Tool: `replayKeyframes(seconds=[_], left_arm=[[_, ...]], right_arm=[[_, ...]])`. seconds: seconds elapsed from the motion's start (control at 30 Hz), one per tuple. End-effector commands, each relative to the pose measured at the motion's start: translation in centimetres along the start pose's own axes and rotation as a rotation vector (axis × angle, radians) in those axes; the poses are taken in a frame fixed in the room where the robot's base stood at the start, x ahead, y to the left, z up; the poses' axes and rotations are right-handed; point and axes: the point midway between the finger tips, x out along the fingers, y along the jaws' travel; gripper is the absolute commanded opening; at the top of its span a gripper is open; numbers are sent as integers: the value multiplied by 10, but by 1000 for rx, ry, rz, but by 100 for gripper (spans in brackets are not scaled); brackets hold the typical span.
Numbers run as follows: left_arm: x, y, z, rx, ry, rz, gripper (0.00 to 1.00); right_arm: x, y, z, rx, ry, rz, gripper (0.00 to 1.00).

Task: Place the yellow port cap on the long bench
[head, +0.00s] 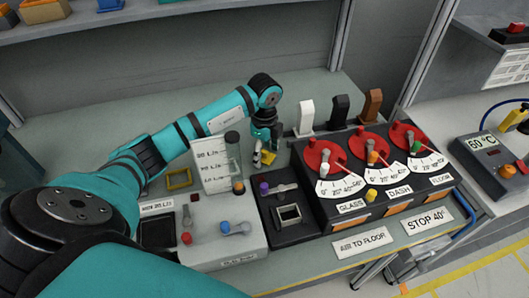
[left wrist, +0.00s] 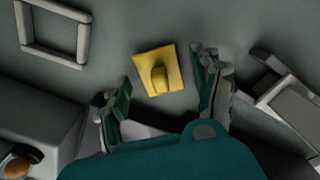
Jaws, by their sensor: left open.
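The yellow port cap (left wrist: 158,72) is a square plate with a raised knob. In the left wrist view it lies on a grey-green surface between and just beyond my spread fingers. In the head view the cap (head: 268,157) shows partly, beside the fingertips of my left gripper (head: 262,146). My left gripper is open and empty; its two fingers also show in the left wrist view (left wrist: 165,84). The long grey-green bench (head: 95,125) runs along the back wall under the arm. My right gripper is out of view.
A black panel (head: 330,222) with red dials stands to the right of the gripper. A white labelled board (head: 210,165) and a grey control box (head: 225,245) stand to its left. A square frame (left wrist: 22,25) lies nearby. The bench behind the arm is clear.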

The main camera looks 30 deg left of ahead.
Motion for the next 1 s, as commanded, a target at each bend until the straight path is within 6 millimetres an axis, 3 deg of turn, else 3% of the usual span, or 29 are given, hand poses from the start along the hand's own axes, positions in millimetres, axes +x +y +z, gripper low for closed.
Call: replayKeyframes(seconds=[0.5,0.7,1.0], left_arm=[[-99,-1,0,0,0,-6,66],[-114,0,0,0,0,-2,66],[-115,0,0,0,0,-1,66]], right_arm=[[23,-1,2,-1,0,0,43],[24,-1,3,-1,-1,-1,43],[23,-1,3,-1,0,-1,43]])
